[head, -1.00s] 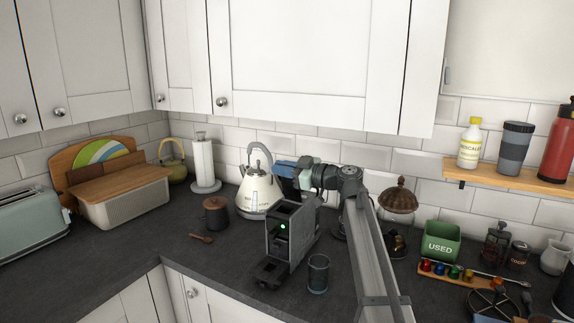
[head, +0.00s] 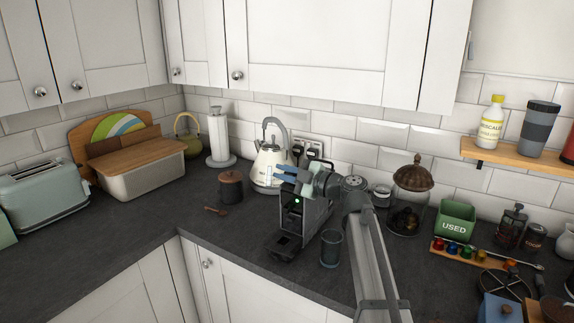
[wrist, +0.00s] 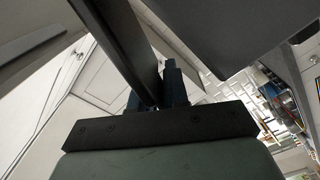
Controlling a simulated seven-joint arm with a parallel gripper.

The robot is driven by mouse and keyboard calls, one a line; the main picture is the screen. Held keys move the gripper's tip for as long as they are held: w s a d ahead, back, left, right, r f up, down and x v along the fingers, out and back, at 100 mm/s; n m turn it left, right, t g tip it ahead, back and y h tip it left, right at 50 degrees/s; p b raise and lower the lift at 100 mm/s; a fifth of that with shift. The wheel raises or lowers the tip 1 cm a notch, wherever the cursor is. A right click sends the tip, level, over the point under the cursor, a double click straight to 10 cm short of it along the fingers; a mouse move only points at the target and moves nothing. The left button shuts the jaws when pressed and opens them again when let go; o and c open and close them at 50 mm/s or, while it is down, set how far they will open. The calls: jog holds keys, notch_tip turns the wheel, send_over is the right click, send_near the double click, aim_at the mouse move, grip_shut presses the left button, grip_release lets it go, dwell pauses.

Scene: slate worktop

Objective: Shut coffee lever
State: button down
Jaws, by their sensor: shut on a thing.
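The dark coffee machine (head: 291,226) stands on the worktop with a small green light on its front. My gripper (head: 283,174) is low over the machine's top, its blue parts pointing left. In the wrist view, a dark bar, which looks like the coffee lever (wrist: 122,45), runs from the upper left down between the fingers of my gripper (wrist: 160,85). My gripper is shut on it. In the head view, the gripper and arm hide the lever, so its exact angle cannot be told.
A glass (head: 331,247) stands close right of the machine. The kettle (head: 268,168) is behind and a brown canister (head: 230,187) is to the left. A glass jar (head: 410,200) and a green USED bin (head: 456,221) stand to the right. The worktop at front left is clear.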

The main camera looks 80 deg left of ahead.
jog(key=shift+s+d+f, duration=0.1)
jog(key=shift+f, duration=0.4)
jog(key=shift+s+d+f, duration=0.1)
jog(key=shift+f, duration=0.5)
jog(key=c, duration=1.2)
grip_release()
jog(key=shift+c, duration=0.2)
jog(key=v, duration=1.4)
jog(key=shift+a, duration=0.1)
